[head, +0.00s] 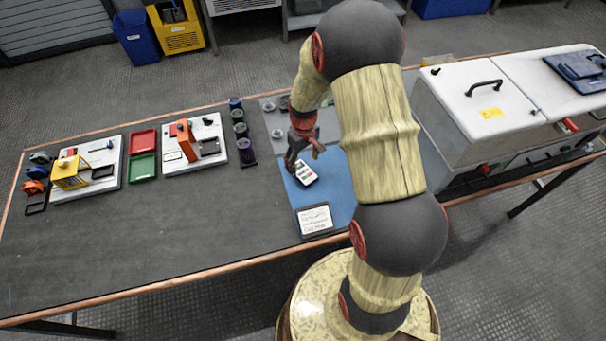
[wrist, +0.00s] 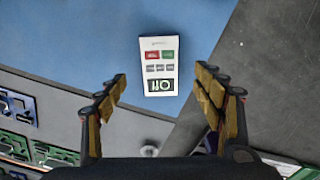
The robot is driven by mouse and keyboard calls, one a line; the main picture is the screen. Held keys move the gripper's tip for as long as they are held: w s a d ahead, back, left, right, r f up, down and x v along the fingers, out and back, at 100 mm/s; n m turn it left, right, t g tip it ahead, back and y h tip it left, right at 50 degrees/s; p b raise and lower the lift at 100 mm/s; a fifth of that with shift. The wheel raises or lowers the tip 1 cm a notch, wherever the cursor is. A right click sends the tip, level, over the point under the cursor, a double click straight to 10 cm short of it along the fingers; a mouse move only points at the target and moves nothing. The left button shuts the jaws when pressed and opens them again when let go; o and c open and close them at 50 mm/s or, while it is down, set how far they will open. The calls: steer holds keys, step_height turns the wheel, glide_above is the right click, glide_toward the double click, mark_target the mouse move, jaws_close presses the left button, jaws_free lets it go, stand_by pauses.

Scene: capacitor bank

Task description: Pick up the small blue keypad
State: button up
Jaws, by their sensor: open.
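A small flat device (head: 306,174), the likely keypad, lies on the blue mat (head: 335,175). In the wrist view the device (wrist: 158,62) shows a white face with red and green blocks, a row of small grey keys and a dark green panel. I see no blue on its face. My gripper (head: 303,158) is over the device's far end in the head view. In the wrist view my gripper (wrist: 163,88) is open, with one finger on each side of the device's near end and a gap on both sides. Nothing is between the fingers' grip.
A framed white card (head: 314,219) lies at the mat's front edge. Purple and dark cylinders (head: 243,140), a red and green tray (head: 143,155) and white fixture boards (head: 195,143) stand left. A white lidded machine (head: 485,95) stands right. The table's front left is clear.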

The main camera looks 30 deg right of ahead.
mark_target(303, 172)
steer(key=shift+w+f+b, duration=0.1)
steer(key=shift+f+b, duration=0.85)
steer(key=shift+f, duration=1.55)
steer(key=shift+f, duration=0.25)
steer(key=c, duration=0.3)
steer(key=c, duration=1)
